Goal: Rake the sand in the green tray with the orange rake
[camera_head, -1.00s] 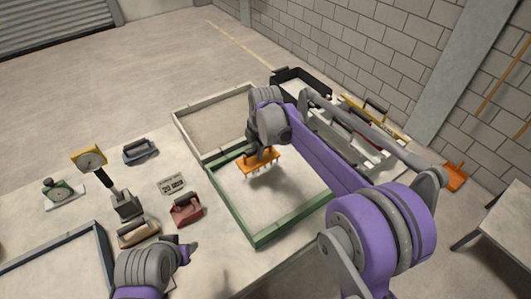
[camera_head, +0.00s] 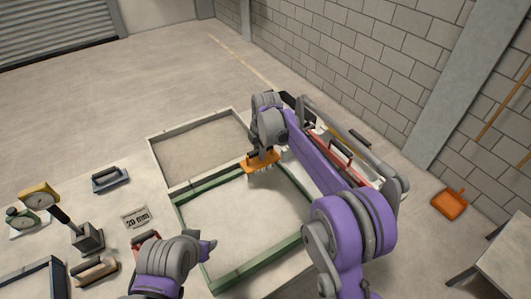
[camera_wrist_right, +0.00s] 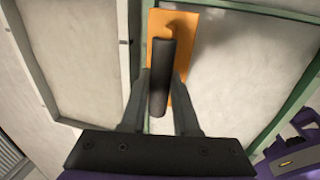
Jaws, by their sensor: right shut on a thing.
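The orange rake (camera_head: 261,163) is in my right gripper (camera_head: 266,150), over the far side of the green tray (camera_head: 190,240), close to its far rim. Its tines point down; I cannot tell whether they touch the pale sand (camera_head: 240,215). In the right wrist view, the right gripper (camera_wrist_right: 160,100) is shut on the rake's dark handle (camera_wrist_right: 161,70), with the orange head (camera_wrist_right: 182,30) beyond. The tray's green rim (camera_wrist_right: 290,108) shows at right there. My left gripper (camera_head: 207,246) is near the tray's left rim; its jaw opening is unclear.
A grey-white tray (camera_head: 158,160) of sand adjoins the green tray's far side. A trowel (camera_head: 109,179), a 20 mm plate (camera_head: 136,218), a block (camera_head: 95,273) and a gauge (camera_head: 39,196) stand left. A red tool (camera_head: 143,240) is partly hidden. An orange dustpan (camera_head: 449,203) is far right.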

